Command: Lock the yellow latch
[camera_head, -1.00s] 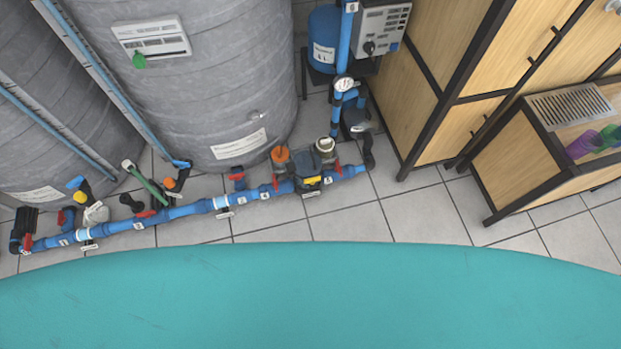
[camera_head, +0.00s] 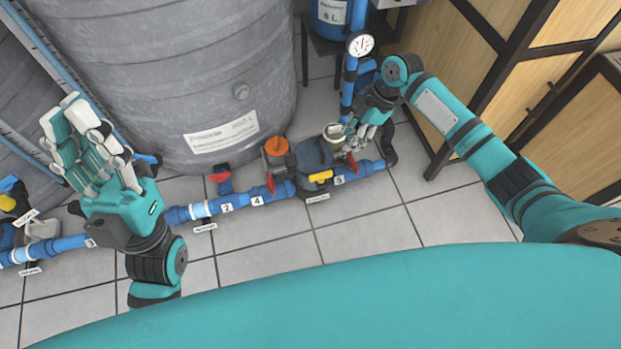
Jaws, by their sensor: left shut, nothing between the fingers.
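A small yellow latch (camera_head: 320,177) sits on the front of the dark pump body, on the blue pipe line between the labels 4 and 5. Red valve handles stand on both sides of it. My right gripper (camera_head: 371,127) is above and right of the latch, beside the red handle near label 5, and apart from the latch. Its fingers point down and are bunched; whether they are open or shut is unclear. My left gripper (camera_head: 82,140) is raised at the left, in front of the grey tank, far from the latch. It is shut and empty.
The blue pipe (camera_head: 240,198) runs along the floor in front of the grey tank (camera_head: 170,80). A wooden cabinet (camera_head: 440,120) stands at the right. Tiled floor is free in front.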

